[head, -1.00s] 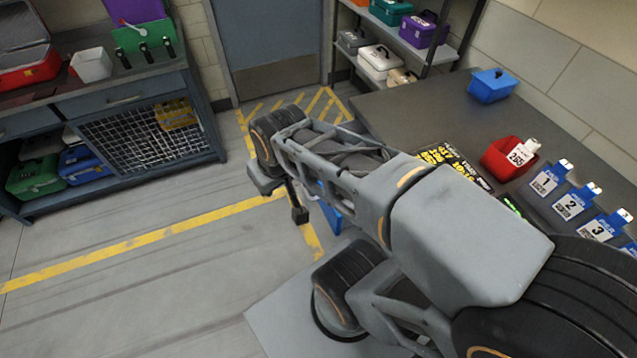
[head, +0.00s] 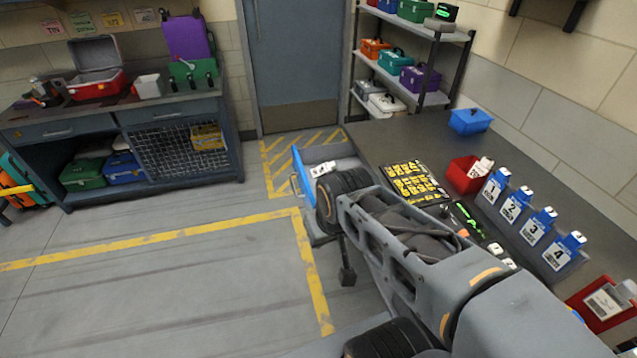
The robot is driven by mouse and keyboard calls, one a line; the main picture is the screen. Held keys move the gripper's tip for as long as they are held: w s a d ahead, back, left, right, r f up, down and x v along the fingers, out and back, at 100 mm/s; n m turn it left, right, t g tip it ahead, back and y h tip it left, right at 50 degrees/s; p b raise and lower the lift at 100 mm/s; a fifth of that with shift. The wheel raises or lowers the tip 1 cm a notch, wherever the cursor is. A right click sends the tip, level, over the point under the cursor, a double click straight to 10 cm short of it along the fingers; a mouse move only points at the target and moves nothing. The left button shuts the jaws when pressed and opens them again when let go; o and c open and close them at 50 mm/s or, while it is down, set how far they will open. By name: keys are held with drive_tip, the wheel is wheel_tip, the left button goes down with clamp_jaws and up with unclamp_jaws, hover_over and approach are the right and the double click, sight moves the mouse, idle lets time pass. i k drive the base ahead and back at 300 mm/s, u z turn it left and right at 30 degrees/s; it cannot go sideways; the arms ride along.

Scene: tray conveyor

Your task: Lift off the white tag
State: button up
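A white tag-like piece (head: 322,169) lies on a grey tray-like surface (head: 340,152) beside an upright blue panel (head: 303,172), just beyond the end of my arm. Another white tag-like piece (head: 481,168) stands in a small red bin (head: 461,178) on the dark counter. I cannot tell which is the white tag of the task. My arm reaches from the lower right toward the middle. A dark part hangs below its far end, perhaps my gripper (head: 347,275). Its fingers cannot be made out, and nothing is seen held.
The dark counter (head: 420,145) holds a blue box (head: 470,121), a yellow-black label sheet (head: 413,183) and several numbered blue holders (head: 514,204). A shelf rack (head: 405,90) stands behind. A workbench (head: 120,125) is at left. The floor at left is clear.

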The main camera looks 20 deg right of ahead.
sight(328, 169)
drive_tip(key=z, duration=0.2)
drive_tip(key=i, duration=1)
drive_tip(key=z, duration=0.45)
